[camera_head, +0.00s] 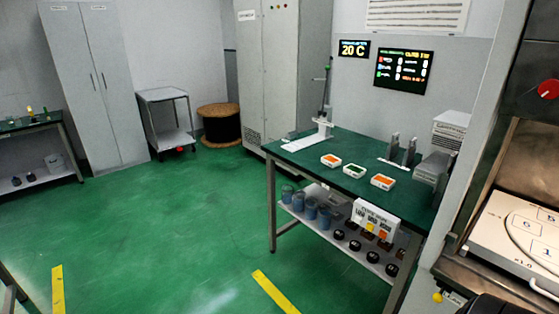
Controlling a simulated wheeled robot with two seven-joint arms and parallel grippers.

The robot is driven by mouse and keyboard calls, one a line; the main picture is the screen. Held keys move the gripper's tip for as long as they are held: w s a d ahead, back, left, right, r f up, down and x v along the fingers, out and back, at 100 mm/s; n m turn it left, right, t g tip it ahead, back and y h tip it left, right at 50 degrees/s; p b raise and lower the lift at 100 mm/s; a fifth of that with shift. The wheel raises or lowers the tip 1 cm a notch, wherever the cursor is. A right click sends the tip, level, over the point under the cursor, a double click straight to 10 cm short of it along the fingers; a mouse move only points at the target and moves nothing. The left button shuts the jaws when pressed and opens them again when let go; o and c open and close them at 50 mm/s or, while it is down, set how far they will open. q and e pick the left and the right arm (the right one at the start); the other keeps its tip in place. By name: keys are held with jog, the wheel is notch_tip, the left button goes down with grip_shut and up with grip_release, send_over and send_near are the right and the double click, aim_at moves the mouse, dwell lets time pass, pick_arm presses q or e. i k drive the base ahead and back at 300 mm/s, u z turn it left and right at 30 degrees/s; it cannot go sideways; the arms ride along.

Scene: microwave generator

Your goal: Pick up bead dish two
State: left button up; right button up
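Three small white square dishes stand in a slanted row on the green-topped table right of centre. The left dish (331,160) holds orange contents, the middle dish (354,171) green contents, and the right dish (382,181) orange contents. No number is readable on them, so I cannot tell by label which is bead dish two. They stand apart from each other, flat on the table. Neither of my grippers is in view.
The table (310,170) also carries a stand (322,130) at the back left and dark upright blocks (401,150) behind the dishes. Its lower shelf holds blue jars (310,208) and black round items. An open microwave-like chamber (515,235) is at right. Green floor (170,220) is clear.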

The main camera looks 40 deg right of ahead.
aim_at(355, 171)
jog(key=u, duration=0.4)
jog(key=i, duration=1.65)
jog(key=z, duration=0.4)
jog(key=i, duration=0.95)
jog(key=z, duration=1.45)
jog(key=i, duration=0.65)
jog(key=z, duration=0.7)
